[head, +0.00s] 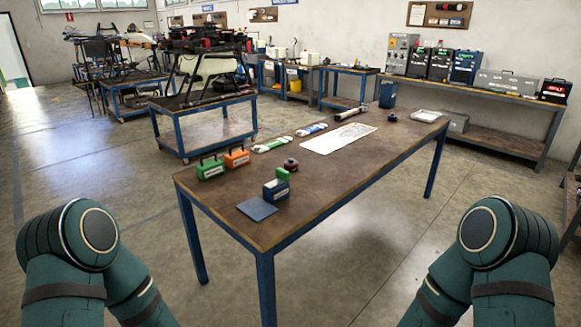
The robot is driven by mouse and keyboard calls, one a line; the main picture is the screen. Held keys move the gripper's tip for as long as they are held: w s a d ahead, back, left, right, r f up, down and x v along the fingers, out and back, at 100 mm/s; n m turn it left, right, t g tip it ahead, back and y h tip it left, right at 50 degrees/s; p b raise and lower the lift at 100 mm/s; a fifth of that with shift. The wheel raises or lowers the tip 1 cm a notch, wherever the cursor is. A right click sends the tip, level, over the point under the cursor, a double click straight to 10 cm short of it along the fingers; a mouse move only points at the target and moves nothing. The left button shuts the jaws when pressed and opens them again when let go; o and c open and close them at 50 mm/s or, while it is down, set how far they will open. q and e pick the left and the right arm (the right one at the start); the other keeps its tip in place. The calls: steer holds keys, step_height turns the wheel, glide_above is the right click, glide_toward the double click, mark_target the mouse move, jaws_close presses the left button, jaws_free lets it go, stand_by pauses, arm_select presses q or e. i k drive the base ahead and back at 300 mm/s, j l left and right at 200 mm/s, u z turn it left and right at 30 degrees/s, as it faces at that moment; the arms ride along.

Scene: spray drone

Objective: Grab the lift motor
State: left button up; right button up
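A round dark motor-like part with a red band (291,164) sits on the near half of the brown-topped table (345,175). A second round, dark part (392,117) sits toward the far end of the same table. Both are small here, and I cannot tell which one is the lift motor. Both stand apart from my arms. Only upper parts of my two arms show, at the lower left and lower right. Neither gripper is in view.
Near the motor-like part are a green case (210,169), an orange case (236,157), a blue box (276,190) and a flat blue pad (257,208). A paper sheet (338,139) lies mid-table. A drone cart (205,130) stands behind. Floor before the table is clear.

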mark_target(290, 165)
steer(key=i+l, duration=0.95)
steer(key=i+j+u, duration=0.05)
